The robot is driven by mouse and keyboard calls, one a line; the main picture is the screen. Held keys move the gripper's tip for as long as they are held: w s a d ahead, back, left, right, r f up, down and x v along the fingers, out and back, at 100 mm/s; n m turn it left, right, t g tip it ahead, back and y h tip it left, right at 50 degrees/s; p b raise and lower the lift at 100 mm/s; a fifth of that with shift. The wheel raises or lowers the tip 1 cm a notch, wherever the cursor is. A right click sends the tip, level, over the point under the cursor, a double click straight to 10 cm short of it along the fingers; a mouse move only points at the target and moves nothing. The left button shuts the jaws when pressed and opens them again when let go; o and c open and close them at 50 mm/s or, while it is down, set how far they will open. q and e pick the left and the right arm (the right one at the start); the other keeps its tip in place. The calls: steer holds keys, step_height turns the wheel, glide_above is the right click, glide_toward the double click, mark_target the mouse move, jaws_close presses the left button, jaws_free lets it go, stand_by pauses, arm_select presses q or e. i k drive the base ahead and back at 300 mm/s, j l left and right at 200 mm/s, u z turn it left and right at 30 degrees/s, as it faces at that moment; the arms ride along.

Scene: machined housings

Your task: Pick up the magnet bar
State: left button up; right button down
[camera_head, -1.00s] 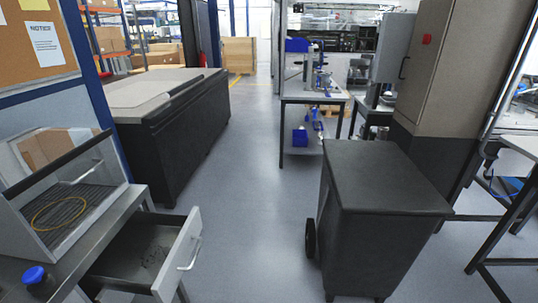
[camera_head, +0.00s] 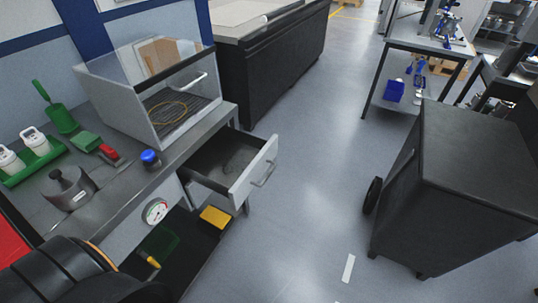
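I cannot identify the magnet bar for certain. A short bar with a red part and a dark end (camera_head: 110,153) lies on the grey workbench at the left and may be it. It lies between a green brush head (camera_head: 86,141) and a blue-capped container (camera_head: 150,159). An open drawer (camera_head: 243,183) sticks out from the bench, with some dark fine marks or debris on its floor. Neither gripper is in view; a dark rounded part at the bottom left looks like one of my own arm links.
A clear-fronted box (camera_head: 177,124) with a yellow ring stands on the bench (camera_head: 128,181). White bottles in a green tray (camera_head: 48,163) and a metal pot (camera_head: 69,190) are at left. A yellow block (camera_head: 215,217) sits below. A black wheeled bin (camera_head: 465,150) stands right; floor between is clear.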

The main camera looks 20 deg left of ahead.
mark_target(108, 154)
steer(key=u, duration=2.1)
